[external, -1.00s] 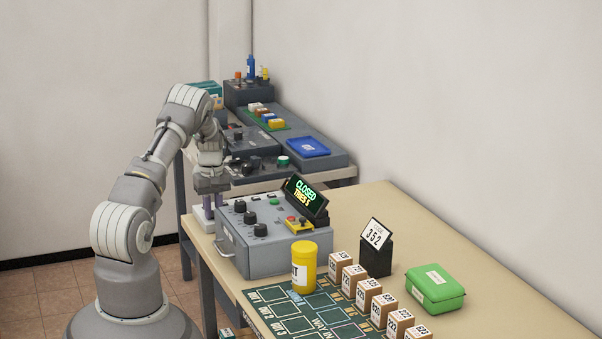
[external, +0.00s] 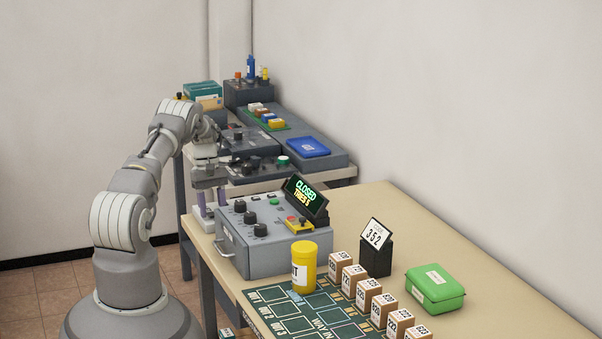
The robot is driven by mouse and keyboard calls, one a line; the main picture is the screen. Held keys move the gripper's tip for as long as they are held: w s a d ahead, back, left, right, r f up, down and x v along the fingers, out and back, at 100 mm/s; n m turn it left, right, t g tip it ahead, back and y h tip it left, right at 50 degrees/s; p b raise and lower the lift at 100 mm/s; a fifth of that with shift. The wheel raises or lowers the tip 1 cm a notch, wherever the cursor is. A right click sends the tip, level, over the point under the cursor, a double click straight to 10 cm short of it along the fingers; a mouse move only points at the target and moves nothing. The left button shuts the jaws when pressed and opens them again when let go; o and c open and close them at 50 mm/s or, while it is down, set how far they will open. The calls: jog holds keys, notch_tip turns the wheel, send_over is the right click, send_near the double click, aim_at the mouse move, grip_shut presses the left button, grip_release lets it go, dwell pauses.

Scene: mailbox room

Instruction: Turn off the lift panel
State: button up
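No panel carries a lift label that I can read, so I cannot tell which one is the lift panel. On the back table stand a dark grey panel with black knobs and a green button (external: 262,167) and another grey panel (external: 250,142) behind it. My gripper (external: 212,208) points down at the left, in front of the back table's panels and beside the near grey control box (external: 262,248). Its two pale fingers are apart with nothing seen between them. The finger ends are low, near the table edge, and I see no contact with a panel.
The near box has black knobs, a green button, a red button on yellow and a display (external: 306,197) reading CLOSED. A yellow jar (external: 303,268), small numbered boxes (external: 354,280), a number stand (external: 376,257) and a green case (external: 435,288) share the near table (external: 470,255).

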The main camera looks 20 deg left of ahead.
aim_at(211, 212)
jog(key=p+v, duration=0.1)
jog(key=v, duration=0.6)
jog(key=shift+r+p, duration=0.4)
jog(key=shift+w+a+r, duration=0.1)
